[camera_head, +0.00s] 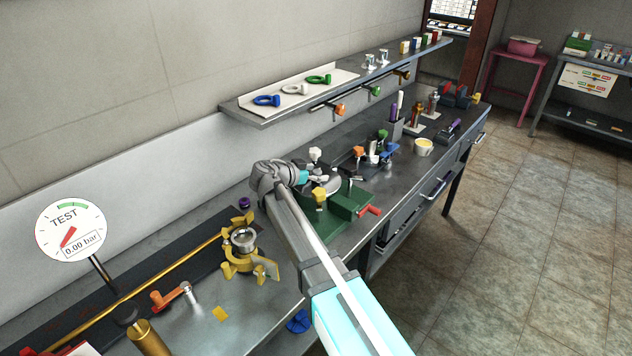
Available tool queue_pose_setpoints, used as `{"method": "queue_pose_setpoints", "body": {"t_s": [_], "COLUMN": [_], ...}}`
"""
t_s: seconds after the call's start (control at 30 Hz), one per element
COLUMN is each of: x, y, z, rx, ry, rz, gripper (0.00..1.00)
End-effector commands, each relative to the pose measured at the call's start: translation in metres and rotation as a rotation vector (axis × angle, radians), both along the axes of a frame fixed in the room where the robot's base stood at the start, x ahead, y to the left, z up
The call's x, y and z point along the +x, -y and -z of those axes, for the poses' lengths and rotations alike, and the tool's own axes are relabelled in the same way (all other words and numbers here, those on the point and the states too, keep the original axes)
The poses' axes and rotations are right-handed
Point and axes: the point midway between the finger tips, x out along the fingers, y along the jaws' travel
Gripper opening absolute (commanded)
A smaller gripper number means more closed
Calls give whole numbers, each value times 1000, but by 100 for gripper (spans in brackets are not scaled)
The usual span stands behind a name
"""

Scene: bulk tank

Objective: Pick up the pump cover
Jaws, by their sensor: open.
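I cannot tell for sure which part is the pump cover. A round silver-grey piece (329,186) sits at the green fixture (345,205) on the bench and may be it. My gripper (318,181) is at the end of my arm, beyond the cyan band, close to this piece. It is open; its fingertips are small and hard to make out, so I cannot tell whether they touch anything. A yellow clamp-like body (243,262) with a round metal top (243,238) stands left of my arm.
A gauge (70,231) reading 0.00 bar stands at left. An orange-handled valve (170,298) and brass cylinder (146,338) are at the front. A shelf (260,118) with coloured rings overhangs the bench. A cream-filled cup (423,147) stands further right. The floor at right is clear.

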Motion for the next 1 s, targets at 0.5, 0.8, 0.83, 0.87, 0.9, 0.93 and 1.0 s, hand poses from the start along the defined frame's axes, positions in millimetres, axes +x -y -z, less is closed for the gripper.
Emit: {"method": "queue_pose_setpoints", "body": {"t_s": [0.5, 0.8, 0.83, 0.87, 0.9, 0.93, 1.0], "x": [0, 0, 0, 0, 0, 0, 0], "y": [0, 0, 0, 0, 0, 0, 0], "z": [0, 0, 0, 0, 0, 0, -1], "rx": [0, -1, -1, -1, -1, -1, -1], "ry": [0, 1, 1, 1, 1, 1, 1], "rz": [0, 0, 0, 0, 0, 0, 0], "gripper": [27, 0, 0, 0, 0, 0, 0]}}
